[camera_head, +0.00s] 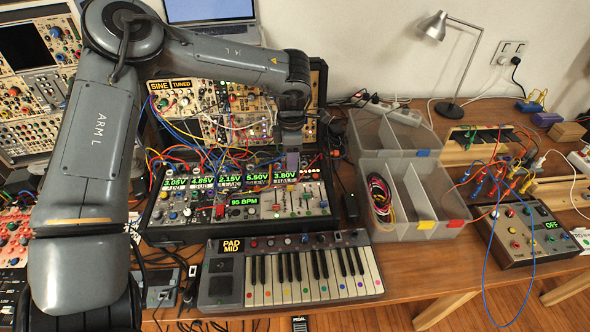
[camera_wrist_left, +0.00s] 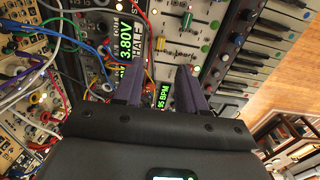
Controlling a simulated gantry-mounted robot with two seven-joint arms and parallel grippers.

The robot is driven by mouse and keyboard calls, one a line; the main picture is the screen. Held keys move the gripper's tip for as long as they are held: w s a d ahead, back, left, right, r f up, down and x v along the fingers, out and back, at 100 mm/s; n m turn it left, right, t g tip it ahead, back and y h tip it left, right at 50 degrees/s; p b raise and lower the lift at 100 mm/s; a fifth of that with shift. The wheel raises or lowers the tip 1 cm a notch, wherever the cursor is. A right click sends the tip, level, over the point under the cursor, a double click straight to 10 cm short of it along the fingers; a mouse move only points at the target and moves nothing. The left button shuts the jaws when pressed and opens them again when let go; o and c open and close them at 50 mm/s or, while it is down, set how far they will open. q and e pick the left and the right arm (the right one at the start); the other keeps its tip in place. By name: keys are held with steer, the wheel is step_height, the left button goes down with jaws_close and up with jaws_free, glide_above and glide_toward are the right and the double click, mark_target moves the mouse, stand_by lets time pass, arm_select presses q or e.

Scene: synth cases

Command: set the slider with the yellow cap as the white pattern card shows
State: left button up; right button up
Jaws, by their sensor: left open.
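My left gripper (camera_head: 291,160) hangs over the right part of the synth module with the green voltage displays (camera_head: 230,181). In the left wrist view its two dark fingers (camera_wrist_left: 160,85) are apart with nothing between them. They point at the module's slider panel (camera_wrist_left: 190,60), beside the 3.80V display (camera_wrist_left: 127,40). A yellowish slider cap (camera_wrist_left: 178,48) shows just beyond the fingertips, apart from them. In the head view the sliders (camera_head: 292,206) are small, and I cannot pick out the yellow cap. I cannot make out the white pattern card clearly. My right gripper is out of view.
Patch cables (camera_head: 190,135) loop over the module's left and back. A small keyboard (camera_head: 295,272) lies in front of it. Grey bins (camera_head: 411,226) stand to the right, and a control box (camera_head: 525,234) with cables lies farther right. A lamp (camera_head: 448,105) stands behind.

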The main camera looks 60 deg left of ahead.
mark_target(292, 186)
arm_select(q)
step_height(292, 186, down, 9)
steer(key=shift+s+d+f+b, duration=0.1)
steer(key=shift+f+b, duration=0.05)
steer(key=shift+b, duration=1.1)
steer(key=shift+f, duration=0.7)
jaws_close()
